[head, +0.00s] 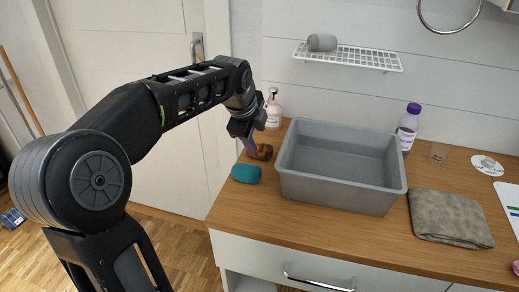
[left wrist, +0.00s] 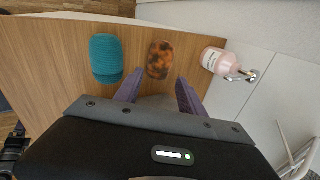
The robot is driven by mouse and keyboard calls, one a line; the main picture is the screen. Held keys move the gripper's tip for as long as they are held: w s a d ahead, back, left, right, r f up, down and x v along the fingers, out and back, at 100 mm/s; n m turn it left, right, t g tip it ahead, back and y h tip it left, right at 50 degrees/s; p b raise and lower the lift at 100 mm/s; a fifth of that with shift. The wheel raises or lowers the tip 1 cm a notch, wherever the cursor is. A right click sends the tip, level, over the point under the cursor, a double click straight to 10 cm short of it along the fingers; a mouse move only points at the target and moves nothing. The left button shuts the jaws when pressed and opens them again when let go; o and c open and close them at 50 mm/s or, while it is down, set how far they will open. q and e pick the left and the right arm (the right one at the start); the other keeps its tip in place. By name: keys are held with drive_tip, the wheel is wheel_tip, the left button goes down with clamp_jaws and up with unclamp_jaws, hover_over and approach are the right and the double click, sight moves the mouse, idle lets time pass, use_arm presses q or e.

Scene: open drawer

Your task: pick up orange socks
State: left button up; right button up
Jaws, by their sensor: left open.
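A mottled orange and dark brown rounded item (head: 264,153), the only orange thing I see, lies on the wooden counter left of the grey bin. I cannot tell from its look whether it is the orange socks. It also shows in the left wrist view (left wrist: 159,60), just beyond the fingertips and roughly between them. My left gripper (head: 251,146) is above and beside it, pointing down. In the left wrist view its two purple-grey fingers (left wrist: 157,88) are apart with nothing between them. My right gripper is not in view.
A teal rounded item (head: 246,174) lies close by. A pink pump bottle (head: 273,112) stands behind. The grey bin (head: 340,189) walls off the right side. Farther right are a purple-capped bottle (head: 408,128) and a folded grey towel (head: 449,218). A wire shelf (head: 365,60) hangs above.

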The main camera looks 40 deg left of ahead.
sight(260, 147)
use_arm(q)
drive_tip(key=shift+x, duration=1.1)
drive_tip(key=shift+f, duration=0.1)
drive_tip(key=shift+x, duration=2.6)
drive_tip(key=c, duration=1)
wheel_tip(260, 147, up, 10)
drive_tip(key=shift+r+p, duration=0.1)
drive_tip(key=shift+p, duration=0.4)
